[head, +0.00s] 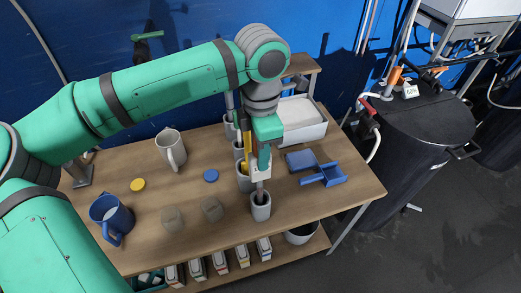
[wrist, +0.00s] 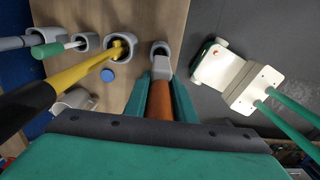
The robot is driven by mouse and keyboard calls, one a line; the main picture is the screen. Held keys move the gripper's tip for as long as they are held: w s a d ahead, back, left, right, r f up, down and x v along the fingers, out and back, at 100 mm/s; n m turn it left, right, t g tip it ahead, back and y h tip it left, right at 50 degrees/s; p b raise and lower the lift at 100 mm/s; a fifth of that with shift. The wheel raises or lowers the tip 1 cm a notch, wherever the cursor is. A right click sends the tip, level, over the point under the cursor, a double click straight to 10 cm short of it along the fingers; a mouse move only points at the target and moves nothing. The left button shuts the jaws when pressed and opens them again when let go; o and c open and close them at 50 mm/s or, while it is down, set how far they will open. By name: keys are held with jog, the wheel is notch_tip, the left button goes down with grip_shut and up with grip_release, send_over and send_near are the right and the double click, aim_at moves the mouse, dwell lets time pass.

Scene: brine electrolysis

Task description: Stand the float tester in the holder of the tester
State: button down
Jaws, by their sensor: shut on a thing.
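The float tester, with an orange-brown body (wrist: 160,103) and a grey lower end, is between the jaws of my gripper (wrist: 160,88). In the head view my gripper (head: 261,176) points down near the table's front right, and the tester's grey lower end (head: 260,191) shows below it. The holder of the tester is a grey cup (head: 260,208) directly below, also seen in the wrist view (wrist: 158,47). The tester's lower end is at the cup's mouth. I cannot tell how far inside it is. My fingers hide part of the tester.
Other grey cups stand behind in a row, one with a yellow-handled tool (wrist: 85,70). A black barrel (head: 415,130) stands beyond the table.

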jog(key=c, duration=1.4)
grip_release()
notch_tip(320, 180, up, 11)
jog(key=shift+f, duration=0.1)
